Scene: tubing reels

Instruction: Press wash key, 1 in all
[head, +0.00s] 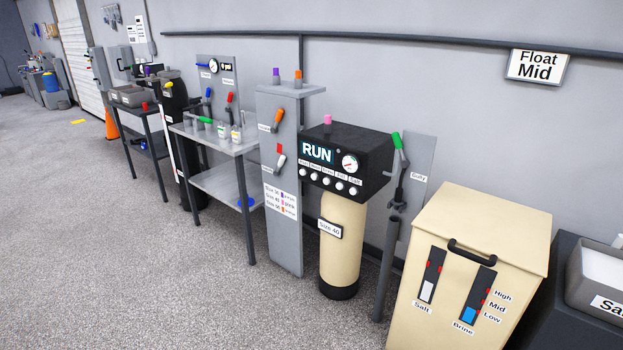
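A black control head (372,150) sits on a cream tank (343,235) labelled Size 40. Its display (317,153) reads RUN. A round gauge (350,164) with a red needle is to the right of the display. Below them is a row of several round white keys (326,181) with small labels above. The labels are too small to read surely, so I cannot tell which key is wash. My gripper is not in view.
A grey panel (281,230) with levers stands left of the tank. A green-handled lever (398,145) is at its right. A cream brine cabinet (470,240) stands front right. A Float Mid sign (538,66) hangs above. The carpet (190,290) at front left is clear.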

